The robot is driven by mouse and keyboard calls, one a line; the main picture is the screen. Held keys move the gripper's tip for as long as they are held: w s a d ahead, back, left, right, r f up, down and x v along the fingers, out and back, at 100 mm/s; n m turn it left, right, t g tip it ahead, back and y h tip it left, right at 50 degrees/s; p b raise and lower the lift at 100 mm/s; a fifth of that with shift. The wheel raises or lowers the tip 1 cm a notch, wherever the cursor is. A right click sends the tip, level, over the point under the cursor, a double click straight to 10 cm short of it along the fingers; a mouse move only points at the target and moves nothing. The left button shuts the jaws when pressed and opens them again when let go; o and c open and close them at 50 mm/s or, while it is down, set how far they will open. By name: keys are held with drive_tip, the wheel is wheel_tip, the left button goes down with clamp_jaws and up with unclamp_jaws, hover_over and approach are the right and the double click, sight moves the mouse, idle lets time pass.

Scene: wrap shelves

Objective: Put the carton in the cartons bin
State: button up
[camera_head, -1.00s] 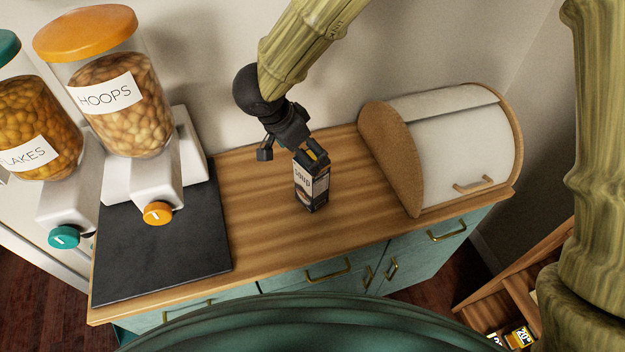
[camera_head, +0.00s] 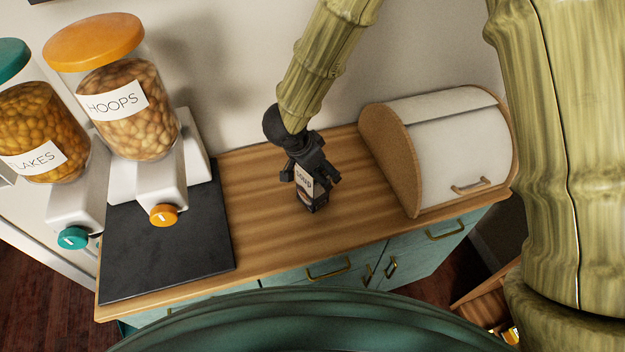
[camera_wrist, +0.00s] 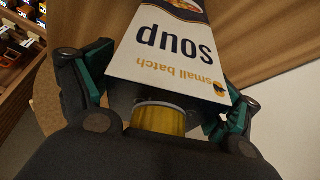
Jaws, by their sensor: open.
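The soup carton (camera_head: 306,187) stands on the wooden counter in the head view, white and dark with a "soup" label. In the wrist view the carton (camera_wrist: 178,45) lies between my fingers, with its yellow cap (camera_wrist: 160,119) close to the palm. My gripper (camera_head: 311,180) is around the carton from above, its fingers open on either side. In the wrist view my gripper (camera_wrist: 160,95) shows one finger at each side of the carton. The cartons bin cannot be made out for certain.
A bread box (camera_head: 450,150) stands right of the carton on the counter (camera_head: 265,220). Cereal dispensers (camera_head: 130,110) and a dark slab (camera_head: 170,240) are at left. A wooden crate (camera_head: 485,305) shows low at right; packages (camera_wrist: 18,45) sit in wooden compartments in the wrist view.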

drive_tip(key=c, duration=1.7)
drive_tip(key=shift+o, duration=0.2)
drive_tip(key=shift+r, duration=0.15)
